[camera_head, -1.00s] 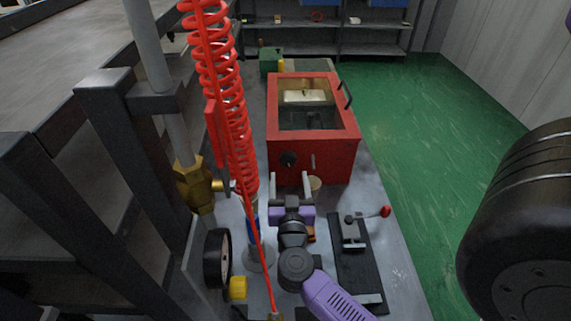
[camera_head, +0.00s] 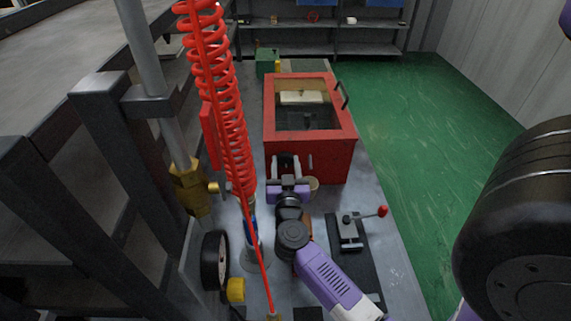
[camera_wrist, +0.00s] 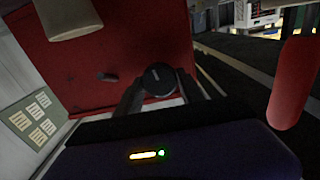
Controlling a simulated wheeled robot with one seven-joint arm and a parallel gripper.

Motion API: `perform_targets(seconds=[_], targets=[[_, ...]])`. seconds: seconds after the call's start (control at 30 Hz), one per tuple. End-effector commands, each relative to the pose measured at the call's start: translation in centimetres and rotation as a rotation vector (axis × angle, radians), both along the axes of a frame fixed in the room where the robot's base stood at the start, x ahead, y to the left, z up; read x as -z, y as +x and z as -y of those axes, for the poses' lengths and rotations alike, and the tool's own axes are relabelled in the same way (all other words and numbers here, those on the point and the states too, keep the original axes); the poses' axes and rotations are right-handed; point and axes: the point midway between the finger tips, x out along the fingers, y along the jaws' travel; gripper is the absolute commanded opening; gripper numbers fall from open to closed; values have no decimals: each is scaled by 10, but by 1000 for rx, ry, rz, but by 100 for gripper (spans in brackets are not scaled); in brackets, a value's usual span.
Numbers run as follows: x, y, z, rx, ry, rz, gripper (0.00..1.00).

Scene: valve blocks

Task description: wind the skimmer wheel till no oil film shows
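The red box (camera_head: 311,148) with a glass lid stands on the grey bench. Its front face carries a dark round knob, likely the skimmer wheel (camera_wrist: 158,79). In the head view the knob is partly hidden by my gripper (camera_head: 286,164), which is at the front face. In the wrist view the two fingers stand either side of the knob, apart from each other; whether they touch it I cannot tell. A small lever or peg (camera_wrist: 107,76) sits beside the knob. Under the glass lid (camera_head: 305,112) a pale block shows over a dark interior; I cannot make out any oil film.
A red coiled hose (camera_head: 222,110) hangs left of my arm. A clamp with a red-tipped handle (camera_head: 350,229) stands on a dark plate to the right. A tan cup-like thing (camera_head: 312,184) is close right of my gripper. A black wheel (camera_head: 214,260) is front left.

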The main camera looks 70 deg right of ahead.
Motion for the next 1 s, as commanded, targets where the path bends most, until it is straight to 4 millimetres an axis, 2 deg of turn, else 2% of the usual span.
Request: perform_targets(seconds=[0.03, 0.13, 0.57, 1.0], targets=[[0, 0, 0, 0, 0, 0, 23], [0, 0, 0, 0, 0, 0, 5], [-3, 0, 0, 0, 38, 90, 5], [-3, -1, 0, 1, 182, 440, 5]])
